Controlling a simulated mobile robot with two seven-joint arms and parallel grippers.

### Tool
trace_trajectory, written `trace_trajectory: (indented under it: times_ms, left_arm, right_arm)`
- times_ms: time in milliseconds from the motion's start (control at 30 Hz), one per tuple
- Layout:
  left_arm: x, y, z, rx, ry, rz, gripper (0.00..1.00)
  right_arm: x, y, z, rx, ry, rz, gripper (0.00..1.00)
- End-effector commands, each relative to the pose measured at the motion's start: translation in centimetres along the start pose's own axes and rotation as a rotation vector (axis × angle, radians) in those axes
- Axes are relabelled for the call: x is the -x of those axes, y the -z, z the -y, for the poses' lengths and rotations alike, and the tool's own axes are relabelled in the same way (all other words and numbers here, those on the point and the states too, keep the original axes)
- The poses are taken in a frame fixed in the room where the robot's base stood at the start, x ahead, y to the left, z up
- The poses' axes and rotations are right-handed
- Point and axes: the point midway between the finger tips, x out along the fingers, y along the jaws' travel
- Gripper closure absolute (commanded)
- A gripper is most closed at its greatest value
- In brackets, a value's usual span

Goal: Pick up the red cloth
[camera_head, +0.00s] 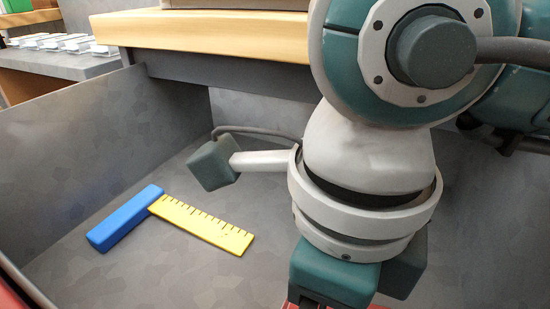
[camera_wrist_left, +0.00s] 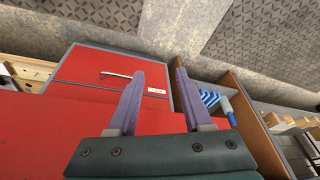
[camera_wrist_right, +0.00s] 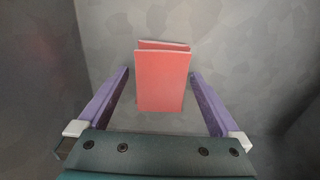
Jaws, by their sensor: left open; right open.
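The red cloth (camera_wrist_right: 162,80) looks like a folded flat red piece with a pale edge. In the right wrist view it lies on the grey floor of the bin, between and beyond the fingers of my right gripper (camera_wrist_right: 160,85). That gripper is open, with no contact visible. In the head view my right arm covers most of that spot, and only a sliver of red shows below the wrist. My left gripper (camera_wrist_left: 158,85) is open and empty in the left wrist view, in front of a red drawer front (camera_wrist_left: 105,75) with a metal handle.
A blue and yellow square ruler (camera_head: 200,224) lies on the bin floor to the left. Grey bin walls (camera_head: 100,140) stand around it. A wooden-edged table (camera_head: 220,32) is behind. A wooden shelf with a blue-striped item (camera_wrist_left: 210,98) shows in the left wrist view.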

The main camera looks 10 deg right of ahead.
Motion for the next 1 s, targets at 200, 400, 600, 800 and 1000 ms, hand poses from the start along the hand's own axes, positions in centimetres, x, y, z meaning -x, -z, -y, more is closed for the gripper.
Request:
trace_trajectory:
  times_ms: [200, 400, 600, 800, 1000]
  left_arm:
    - [-0.12, -0.01, -0.01, 0.0, 0.0, -0.001, 0.5]
    - [-0.11, 0.01, -0.07, 0.003, -0.002, -0.002, 0.5]
    - [-0.11, 0.05, -0.22, 0.008, -0.006, -0.003, 0.5]
    - [-0.11, 0.07, -0.26, 0.01, -0.008, -0.003, 0.5]
    - [-0.11, 0.06, -0.25, 0.01, -0.007, -0.003, 0.5]
  right_arm:
    - [-0.42, -0.03, 0.01, 0.001, 0.0, 0.0, 0.0]
    - [-0.4, -0.04, 0.0, 0.001, 0.0, 0.001, 0.19]
    - [-0.39, -0.04, 0.01, 0.0, 0.0, 0.001, 0.42]
    - [-0.39, -0.04, 0.01, 0.0, 0.0, 0.001, 0.64]
    - [-0.38, -0.04, 0.01, 0.0, 0.0, 0.001, 0.73]
